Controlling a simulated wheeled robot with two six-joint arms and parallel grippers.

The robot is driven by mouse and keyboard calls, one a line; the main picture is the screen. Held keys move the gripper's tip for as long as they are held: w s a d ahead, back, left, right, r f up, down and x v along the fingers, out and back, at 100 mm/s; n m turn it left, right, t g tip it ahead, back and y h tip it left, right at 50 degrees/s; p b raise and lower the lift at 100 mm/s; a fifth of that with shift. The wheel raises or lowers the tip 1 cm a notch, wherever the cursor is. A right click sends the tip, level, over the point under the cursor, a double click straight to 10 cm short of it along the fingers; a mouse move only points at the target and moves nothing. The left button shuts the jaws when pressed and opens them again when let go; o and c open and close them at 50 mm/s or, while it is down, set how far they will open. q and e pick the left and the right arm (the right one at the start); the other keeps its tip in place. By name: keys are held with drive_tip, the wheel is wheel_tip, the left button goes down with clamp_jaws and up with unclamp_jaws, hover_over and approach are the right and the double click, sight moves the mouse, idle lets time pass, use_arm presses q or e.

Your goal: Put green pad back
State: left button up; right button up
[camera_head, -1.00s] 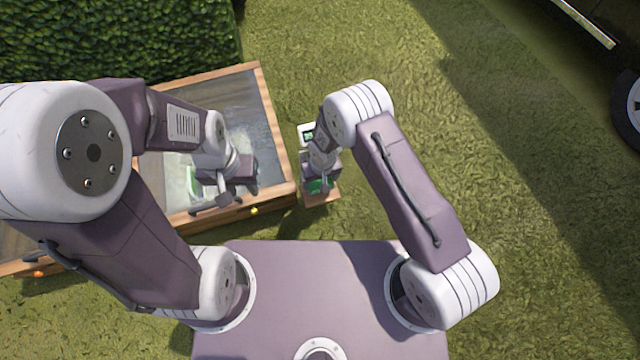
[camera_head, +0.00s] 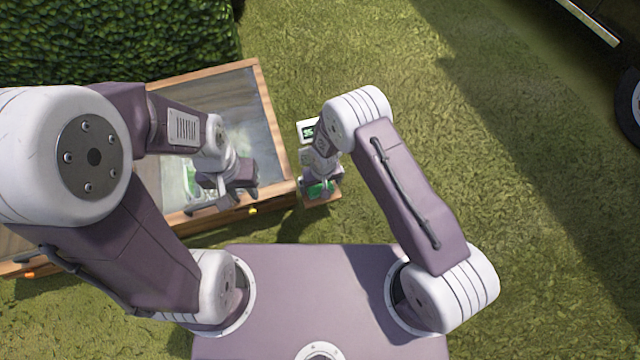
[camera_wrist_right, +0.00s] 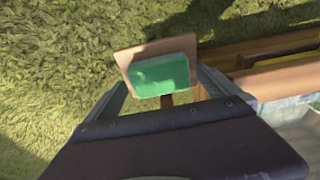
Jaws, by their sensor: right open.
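The green pad (camera_wrist_right: 160,75) lies on a small wooden board (camera_wrist_right: 124,56) on a post, in the right wrist view. My right gripper (camera_wrist_right: 160,92) is open, with a finger on either side of the pad's near edge. Contact between fingers and pad cannot be told. In the head view the pad (camera_head: 319,189) shows partly beneath my right gripper (camera_head: 322,180), on the wooden stand (camera_head: 331,199). My left gripper (camera_head: 222,197) hangs over the wood-framed bed (camera_head: 284,150); its jaws are not clear.
A green and white item (camera_head: 188,181) shows beside my left gripper within the bed. A hedge (camera_head: 110,40) is at the back left and a dark vehicle (camera_head: 625,15) at the far right. The grass between is clear.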

wheel_tip(320, 180, up, 12)
drive_tip(key=s+p, duration=0.1)
drive_tip(key=p, duration=0.6)
drive_tip(key=shift+s+d+f, duration=0.15)
drive_tip(key=shift+s+d, duration=0.15)
drive_tip(key=shift+s, duration=0.05)
drive_tip(key=s+d+r+m, duration=0.2)
drive_tip(key=s+d+r, duration=0.4)
drive_tip(key=d+r, duration=0.2)
drive_tip(key=s+d+r+m, duration=0.1)
drive_tip(key=s+d+r, duration=0.6)
drive_tip(key=r, duration=0.5)
drive_tip(key=shift+d+r+m+g, duration=0.3)
drive_tip(key=shift+d+r+m, duration=0.1)
drive_tip(key=shift+d, duration=0.7)
drive_tip(key=shift+s, duration=0.1)
